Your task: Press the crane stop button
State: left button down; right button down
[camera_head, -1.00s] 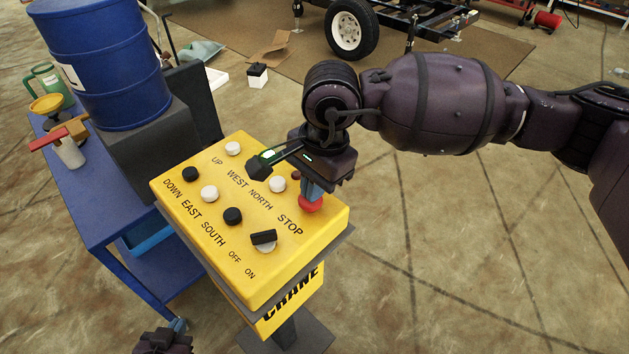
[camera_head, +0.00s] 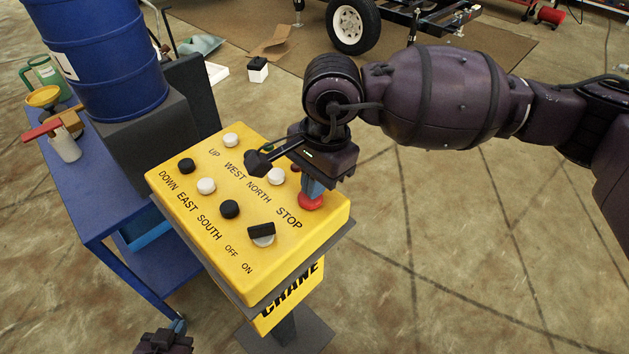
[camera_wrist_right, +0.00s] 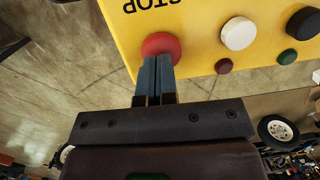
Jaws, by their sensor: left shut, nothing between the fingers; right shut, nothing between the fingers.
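The yellow crane control box (camera_head: 190,228) stands on a dark post, its sloped top facing up. The red stop button (camera_head: 310,203) sits by the STOP label at the box's right corner. My right gripper (camera_head: 311,192) is shut, its blue fingers pointing down at the button. In the right wrist view the closed fingertips (camera_wrist_right: 156,60) overlap the near edge of the red button (camera_wrist_right: 161,44); they look to be touching it, but I cannot tell whether it is pushed in. My left gripper (camera_head: 165,342) shows only in part at the bottom edge, empty.
Black and white buttons (camera_head: 230,209) and an OFF/ON switch (camera_head: 261,234) share the panel. A blue cart (camera_head: 90,205) with a blue barrel (camera_head: 105,60) stands to the left. The floor right of the box is clear.

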aim_at(325, 197)
notch_tip(325, 197, up, 14)
jog(key=d, duration=0.1)
jog(key=shift+w+d+f, duration=0.25)
jog(key=shift+d, duration=0.15)
